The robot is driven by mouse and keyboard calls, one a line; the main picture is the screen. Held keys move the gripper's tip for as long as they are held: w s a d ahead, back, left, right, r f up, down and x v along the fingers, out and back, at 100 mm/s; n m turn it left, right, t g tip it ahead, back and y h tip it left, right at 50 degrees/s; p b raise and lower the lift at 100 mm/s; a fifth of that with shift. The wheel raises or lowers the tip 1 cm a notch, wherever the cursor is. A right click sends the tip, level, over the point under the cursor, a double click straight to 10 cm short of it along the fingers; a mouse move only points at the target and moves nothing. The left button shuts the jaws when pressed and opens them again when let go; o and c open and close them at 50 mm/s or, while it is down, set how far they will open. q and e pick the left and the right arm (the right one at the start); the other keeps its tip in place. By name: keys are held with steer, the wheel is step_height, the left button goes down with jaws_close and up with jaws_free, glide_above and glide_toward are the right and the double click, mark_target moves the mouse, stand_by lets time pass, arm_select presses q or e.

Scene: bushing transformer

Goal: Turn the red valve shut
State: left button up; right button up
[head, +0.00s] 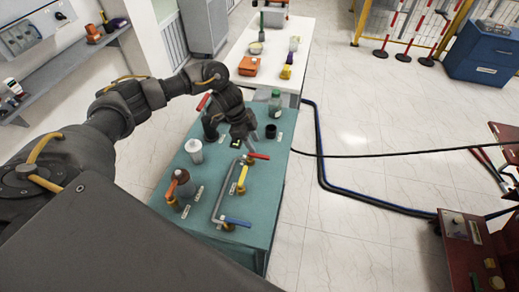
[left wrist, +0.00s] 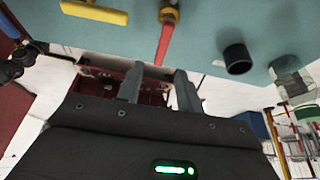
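The red valve handle (head: 258,156) is on the pipe assembly on the teal table, at the pipe's far end beside yellow and blue handles. My left gripper (head: 243,140) is just above and beside it. In the left wrist view the red handle (left wrist: 165,40) hangs from its brass fitting (left wrist: 172,15), its free end near the gap between my left fingertips (left wrist: 159,69). The two fingers are apart, with nothing held between them. I cannot tell whether they touch the handle. My right gripper is in neither view.
The yellow handle (head: 242,178) and blue handle (head: 236,222) share the pipe (head: 222,195). A black cup (head: 271,131), a green-capped bottle (head: 275,102) and a white-lidded jar (head: 194,150) stand nearby. A white table (head: 262,73) stands behind. Floor to the right is crossed by hoses (head: 350,195).

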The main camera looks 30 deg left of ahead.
mark_target(261, 155)
arm_select(q)
steer(key=p+x, duration=0.1)
steer(key=x, duration=0.4)
steer(key=shift+w+d+f, duration=0.1)
steer(key=shift+f, duration=0.3)
steer(key=shift+d+f, duration=0.1)
steer(key=shift+f, duration=0.1)
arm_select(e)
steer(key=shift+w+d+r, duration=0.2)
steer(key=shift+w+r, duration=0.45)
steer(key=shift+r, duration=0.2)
arm_select(q)
jaws_close()
